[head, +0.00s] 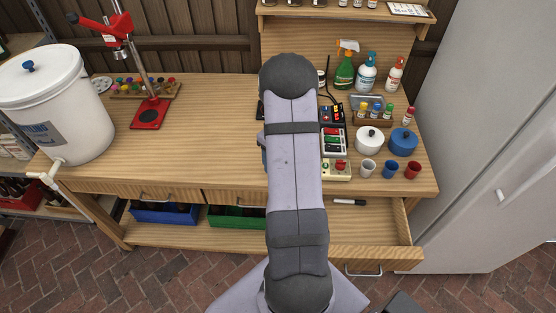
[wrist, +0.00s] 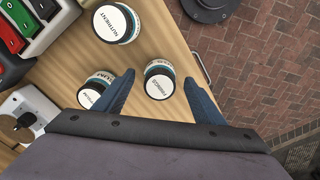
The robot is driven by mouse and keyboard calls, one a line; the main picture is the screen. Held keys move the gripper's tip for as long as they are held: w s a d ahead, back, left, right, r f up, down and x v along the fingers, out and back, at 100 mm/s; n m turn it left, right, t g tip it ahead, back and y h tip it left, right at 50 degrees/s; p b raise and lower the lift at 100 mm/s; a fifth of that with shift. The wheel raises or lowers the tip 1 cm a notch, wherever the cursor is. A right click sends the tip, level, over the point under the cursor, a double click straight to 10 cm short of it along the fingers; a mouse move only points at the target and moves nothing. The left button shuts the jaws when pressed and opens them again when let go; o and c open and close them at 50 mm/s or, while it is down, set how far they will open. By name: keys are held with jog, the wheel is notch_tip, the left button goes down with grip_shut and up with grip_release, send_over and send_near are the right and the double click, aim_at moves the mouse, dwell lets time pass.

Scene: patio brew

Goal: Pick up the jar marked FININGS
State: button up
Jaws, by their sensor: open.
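The jar marked FININGS (wrist: 159,85) has a white lid and a dark teal band, and shows in the wrist view near the table's edge. My gripper (wrist: 162,65) is open, with one blue finger on each side of this jar in the picture. I cannot tell how far above it the fingers are, and I see no contact. In the head view my own arm hides the gripper and the jars.
A jar marked NUTRIENT (wrist: 114,24) stands up and left in the wrist view. Another jar (wrist: 92,92), its label partly hidden, is just left of the left finger. A switch box (wrist: 18,35) and a white device (wrist: 28,118) stand further left. A drawer (head: 375,235) is open.

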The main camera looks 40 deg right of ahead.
jog(key=shift+f, duration=0.75)
jog(key=c, duration=1.2)
jog(key=shift+c, duration=0.2)
jog(key=shift+r, duration=0.15)
notch_tip(320, 180, up, 10)
jog(key=b, duration=0.3)
